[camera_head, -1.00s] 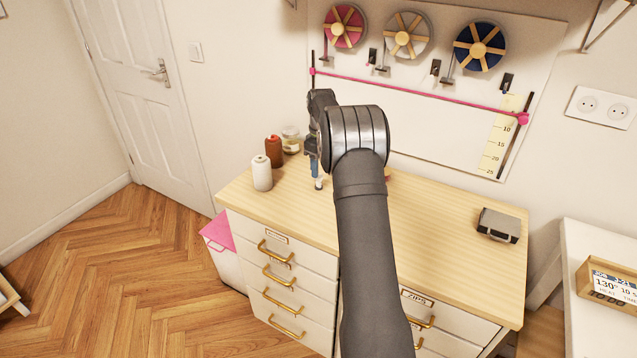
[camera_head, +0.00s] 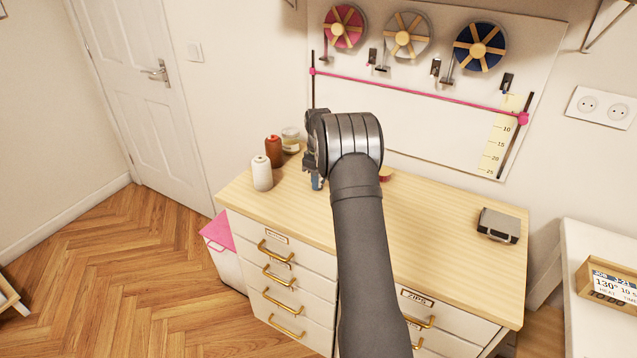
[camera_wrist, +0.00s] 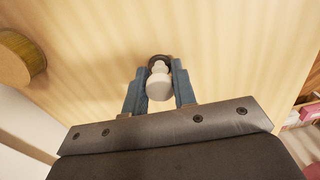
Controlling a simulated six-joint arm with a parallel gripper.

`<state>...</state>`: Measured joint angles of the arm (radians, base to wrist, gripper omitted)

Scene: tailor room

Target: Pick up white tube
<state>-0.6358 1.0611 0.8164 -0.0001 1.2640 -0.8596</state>
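A small white tube (camera_wrist: 159,87) with a narrower rounded end shows in the wrist view, between the two blue fingers of my gripper (camera_wrist: 159,70). The fingers stand on either side of it, very close to its body. I cannot tell whether they press on it. A dark ring-like shape shows around its far end. In the head view my gripper (camera_head: 316,182) is low over the left part of the wooden dresser top (camera_head: 440,225). The tube is hidden there behind my arm and fingers.
A white thread spool (camera_head: 262,174) and a brown spool (camera_head: 274,151) stand left of my gripper, with a glass jar (camera_head: 291,141) behind. A round red-rimmed thing (camera_head: 385,174) lies to the right. A grey case (camera_head: 498,225) sits far right; the dresser top between is clear.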

